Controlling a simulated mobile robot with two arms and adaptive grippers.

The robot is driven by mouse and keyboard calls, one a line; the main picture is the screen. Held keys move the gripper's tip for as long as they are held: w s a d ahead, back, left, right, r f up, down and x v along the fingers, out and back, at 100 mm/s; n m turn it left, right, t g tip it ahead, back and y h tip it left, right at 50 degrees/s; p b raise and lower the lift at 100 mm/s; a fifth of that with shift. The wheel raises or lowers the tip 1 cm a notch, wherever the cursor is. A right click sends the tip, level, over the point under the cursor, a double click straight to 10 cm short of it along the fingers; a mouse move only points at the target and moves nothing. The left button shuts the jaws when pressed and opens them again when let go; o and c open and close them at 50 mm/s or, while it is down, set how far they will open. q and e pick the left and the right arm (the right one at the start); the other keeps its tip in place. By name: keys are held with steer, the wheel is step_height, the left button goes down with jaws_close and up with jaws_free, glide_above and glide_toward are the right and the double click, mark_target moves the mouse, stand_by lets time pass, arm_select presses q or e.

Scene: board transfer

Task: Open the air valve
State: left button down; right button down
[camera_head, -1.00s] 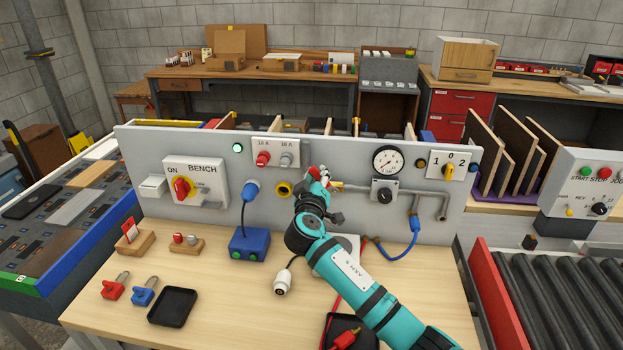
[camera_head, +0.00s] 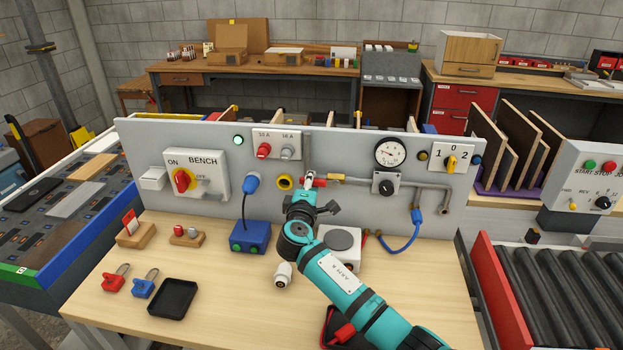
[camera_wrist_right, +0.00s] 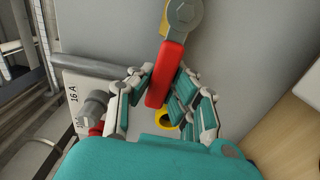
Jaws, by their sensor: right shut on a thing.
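The air valve has a red lever handle (camera_wrist_right: 166,72) joined to a yellow body (camera_wrist_right: 183,14) in the right wrist view. In the head view the yellow valve body (camera_head: 337,179) sits on the grey pipework of the upright panel. My right gripper (camera_head: 309,181) is at the left end of the valve, in front of the panel. In the wrist view its fingers (camera_wrist_right: 163,84) close around the red handle from both sides. The fingers hide much of the handle in the head view. My left gripper is not in view.
A yellow-ringed socket (camera_head: 284,182) and a blue plug (camera_head: 251,183) are left of the gripper. A pressure gauge (camera_head: 390,152) and a black knob (camera_head: 385,187) are to the right. A white box (camera_head: 340,240) stands below on the bench. The front left of the bench holds padlocks and a black tray (camera_head: 173,298).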

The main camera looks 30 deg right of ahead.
steer(key=shift+a+f+n, duration=0.1)
steer(key=shift+f+n, duration=0.2)
steer(key=shift+f, duration=0.05)
stand_by(0.3)
steer(key=c, duration=1.2)
jaws_free()
steer(key=shift+s, duration=0.1)
steer(key=v, duration=1.2)
